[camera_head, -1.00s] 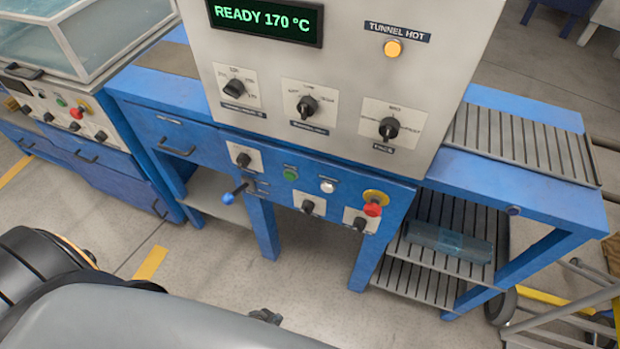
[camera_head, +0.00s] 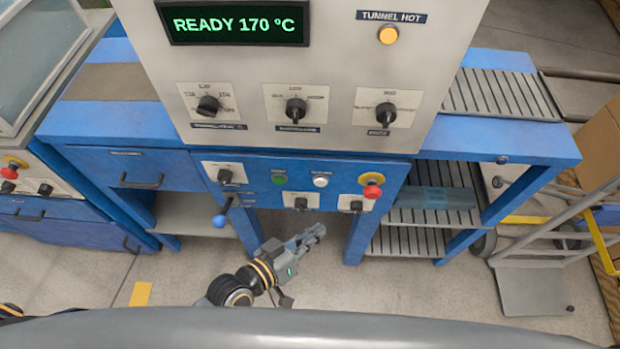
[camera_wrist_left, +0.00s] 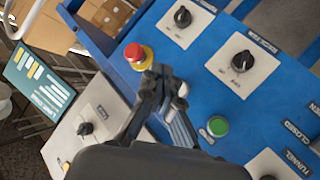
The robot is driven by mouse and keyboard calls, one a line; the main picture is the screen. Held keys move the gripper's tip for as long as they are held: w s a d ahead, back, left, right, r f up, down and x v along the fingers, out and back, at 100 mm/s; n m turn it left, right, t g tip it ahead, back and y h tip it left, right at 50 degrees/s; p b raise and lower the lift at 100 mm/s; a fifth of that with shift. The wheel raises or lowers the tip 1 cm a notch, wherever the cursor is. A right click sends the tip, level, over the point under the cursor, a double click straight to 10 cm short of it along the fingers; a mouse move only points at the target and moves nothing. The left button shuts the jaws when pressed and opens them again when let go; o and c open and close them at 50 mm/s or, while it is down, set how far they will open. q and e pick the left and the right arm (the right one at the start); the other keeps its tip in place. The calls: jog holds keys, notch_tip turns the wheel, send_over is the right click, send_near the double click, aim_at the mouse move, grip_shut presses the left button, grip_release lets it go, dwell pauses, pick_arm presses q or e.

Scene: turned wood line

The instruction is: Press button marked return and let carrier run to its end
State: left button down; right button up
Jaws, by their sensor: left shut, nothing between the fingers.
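The blue control panel (camera_head: 262,170) carries a green button (camera_head: 279,180), a white button (camera_head: 320,181) and a red mushroom button (camera_head: 372,191) on a yellow ring. Their small labels are too small to read, so I cannot tell which is marked return. My left gripper (camera_head: 318,231) is shut and empty, in front of and below the panel in the head view. In the left wrist view its fingertips (camera_wrist_left: 163,80) partly cover the white button (camera_wrist_left: 183,90), between the red button (camera_wrist_left: 138,56) and the green button (camera_wrist_left: 217,126); contact cannot be told. No carrier is identifiable. My right gripper is not in view.
The display (camera_head: 237,24) reads READY 170 °C, and an amber lamp (camera_head: 388,35) is under TUNNEL HOT. A blue-knobbed lever (camera_head: 219,221) sticks out left of the buttons. A wrapped blue pack (camera_head: 436,198) lies on the slatted rack at right. A hand cart (camera_head: 545,240) stands further right.

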aim_at(321, 182)
pick_arm(q)
jog(key=shift+d, duration=0.1)
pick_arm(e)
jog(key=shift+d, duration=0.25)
pick_arm(q)
jog(key=w+b, duration=0.2)
jog(key=w, duration=0.6)
jog(key=shift+w, duration=0.4)
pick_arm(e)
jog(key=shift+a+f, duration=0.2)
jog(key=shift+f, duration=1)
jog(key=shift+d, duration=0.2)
pick_arm(q)
jog(key=shift+w, duration=0.15)
jog(key=shift+w, duration=0.25)
